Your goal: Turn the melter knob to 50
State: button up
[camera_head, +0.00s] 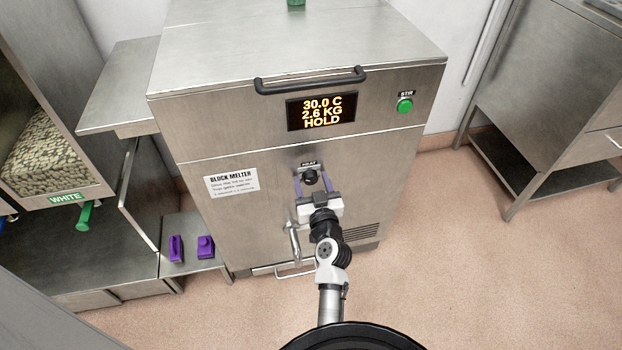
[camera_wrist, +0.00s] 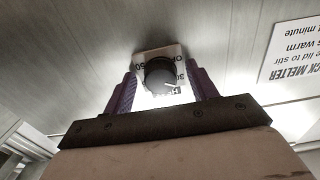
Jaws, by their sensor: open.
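The block melter (camera_head: 230,140) is a steel cabinet, and its display (camera_head: 321,112) reads 30.0 C, 2.6 KG, HOLD. Its black round heat knob (camera_head: 310,178) sits on the front below the display. In the wrist view the knob (camera_wrist: 160,77) is on a pale dial plate (camera_wrist: 147,55) with upside-down marks, 50 at left and 30 at right. A pale pointer line on the knob faces lower right, toward the 30 side. My gripper (camera_head: 313,185) is open, its purple fingers on either side of the knob; whether they touch it is unclear. They also straddle it in the wrist view (camera_wrist: 162,78).
A black lid handle (camera_head: 311,80) and green STIR button (camera_head: 404,106) are above the knob. A metal tap lever (camera_head: 293,241) hangs below left of my gripper. Two purple pieces (camera_head: 205,247) lie on a low shelf at left. Floor at right is clear.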

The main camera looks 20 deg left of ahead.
jog(key=shift+c, duration=0.5)
jog(key=c, duration=0.9)
